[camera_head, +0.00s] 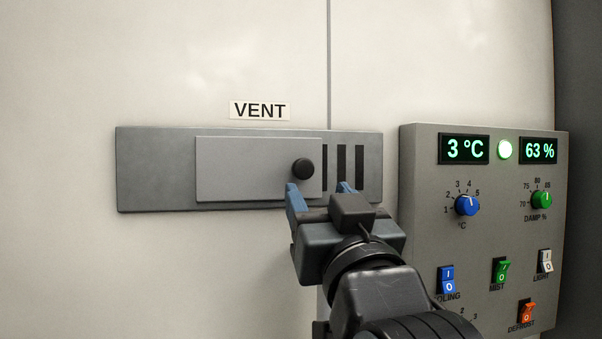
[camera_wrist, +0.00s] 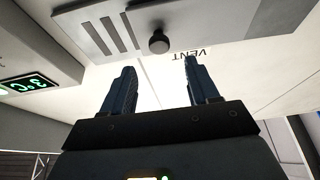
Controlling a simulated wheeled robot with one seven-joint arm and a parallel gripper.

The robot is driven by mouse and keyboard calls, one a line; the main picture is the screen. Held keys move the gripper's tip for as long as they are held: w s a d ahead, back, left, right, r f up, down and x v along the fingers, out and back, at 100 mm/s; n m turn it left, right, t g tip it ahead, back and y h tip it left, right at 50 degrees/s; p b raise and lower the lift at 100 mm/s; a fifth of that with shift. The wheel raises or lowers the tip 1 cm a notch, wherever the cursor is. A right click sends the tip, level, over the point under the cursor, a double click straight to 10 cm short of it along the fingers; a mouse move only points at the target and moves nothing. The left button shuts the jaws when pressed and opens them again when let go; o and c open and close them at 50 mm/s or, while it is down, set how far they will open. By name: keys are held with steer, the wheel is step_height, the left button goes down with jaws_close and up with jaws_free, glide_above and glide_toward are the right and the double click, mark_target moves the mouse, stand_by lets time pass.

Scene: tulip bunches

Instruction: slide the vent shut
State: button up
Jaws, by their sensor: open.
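The vent is a grey plate (camera_head: 155,170) on the pale wall under a VENT label (camera_head: 259,111). Its lighter sliding cover (camera_head: 245,170) carries a round black knob (camera_head: 303,168) near its right end. Dark slots (camera_head: 350,167) show uncovered to the right of the cover. My gripper (camera_head: 318,187) is open and empty, with blue fingertips just below the knob in the head view. In the wrist view the knob (camera_wrist: 158,42) stands beyond the gap between the fingertips (camera_wrist: 159,68), apart from both fingers. The slots (camera_wrist: 112,35) also show there.
A grey control box (camera_head: 418,215) stands to the right of the vent, with displays, a blue dial (camera_head: 467,205), a green dial (camera_head: 542,200) and several switches. My arm passes close to its left edge. The wall left of and below the vent is clear.

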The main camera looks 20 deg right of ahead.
mark_target(305, 169)
steer(key=p+x, duration=0.2)
steer(key=x, duration=0.5)
steer(key=shift+w+d+r, duration=0.1)
steer(key=shift+w+r, duration=0.05)
steer(key=shift+w, duration=0.1)
jaws_close()
stand_by(0.3)
